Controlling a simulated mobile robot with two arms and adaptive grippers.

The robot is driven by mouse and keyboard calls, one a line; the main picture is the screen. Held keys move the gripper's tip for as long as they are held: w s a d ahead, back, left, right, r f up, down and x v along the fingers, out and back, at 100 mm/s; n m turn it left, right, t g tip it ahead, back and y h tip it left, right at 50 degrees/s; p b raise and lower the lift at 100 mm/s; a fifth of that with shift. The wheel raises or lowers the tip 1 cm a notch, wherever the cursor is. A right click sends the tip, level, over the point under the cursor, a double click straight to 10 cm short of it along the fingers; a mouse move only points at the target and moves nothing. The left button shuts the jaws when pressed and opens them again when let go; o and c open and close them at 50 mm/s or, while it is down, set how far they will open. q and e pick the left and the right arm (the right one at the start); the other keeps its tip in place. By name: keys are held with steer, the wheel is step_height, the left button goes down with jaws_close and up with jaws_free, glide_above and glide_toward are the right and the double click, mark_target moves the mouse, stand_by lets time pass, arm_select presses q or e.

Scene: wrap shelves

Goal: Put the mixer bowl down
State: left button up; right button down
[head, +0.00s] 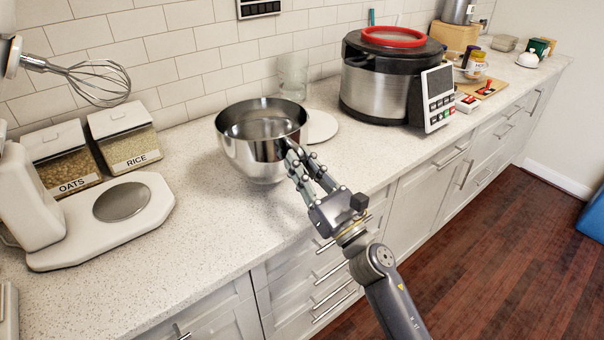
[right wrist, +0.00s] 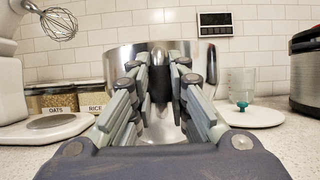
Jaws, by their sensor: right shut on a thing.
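The mixer bowl (head: 258,142) is a shiny steel bowl, upright at the middle of the counter. In the head view my right gripper (head: 294,158) reaches it from the lower right and is shut on its near right side. In the right wrist view the fingers (right wrist: 162,85) meet on the front of the bowl (right wrist: 124,68). I cannot tell whether the bowl's base touches the counter, as the gripper and viewing angle hide it. My left gripper is not in view.
The stand mixer (head: 70,215) with its whisk (head: 98,82) stands at the left, beside oats (head: 62,158) and rice (head: 126,135) containers. A white disc (head: 322,127) and clear glass (head: 293,76) are behind the bowl; a large cooker (head: 375,90) is right. The front counter (head: 215,240) is bare.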

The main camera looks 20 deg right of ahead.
steer(key=shift+w+d+r, duration=0.15)
steer(key=shift+w, duration=0.05)
steer(key=shift+f, duration=0.35)
step_height(320, 180, down, 2)
steer(key=shift+f, duration=0.35)
steer(key=c, duration=1.5)
jaws_free()
steer(key=shift+f+b, duration=0.25)
steer(key=shift+b, duration=0.05)
steer(key=shift+c, duration=0.2)
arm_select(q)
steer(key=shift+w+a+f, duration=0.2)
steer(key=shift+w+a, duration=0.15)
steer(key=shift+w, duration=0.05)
arm_select(e)
steer(key=shift+s, duration=0.1)
